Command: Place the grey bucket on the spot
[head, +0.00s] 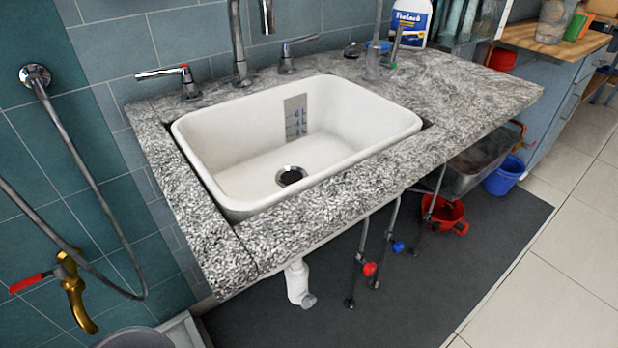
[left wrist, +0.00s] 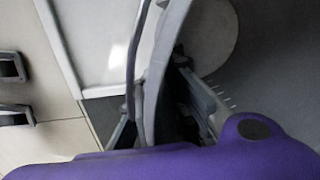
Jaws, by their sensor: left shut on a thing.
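The grey bucket (head: 136,339) shows only as a dark grey rounded top at the bottom left edge of the head view; the rest is cut off. In the left wrist view a curved grey rim and wall (left wrist: 265,55) of the bucket fill the upper right. My left gripper (left wrist: 170,115) is shut on the bucket at its rim; the purple wrist body covers the lower part of that view. A paler round patch shows inside the curve. I cannot make out a marked spot for certain. My right gripper is in neither view.
A stone counter (head: 218,250) with a white sink (head: 255,165) overhangs a dark mat (head: 400,310). A brass tap (head: 75,295) with a red lever is on the left wall. A red pot (head: 445,215) and a blue bucket (head: 503,176) stand under the counter's right side.

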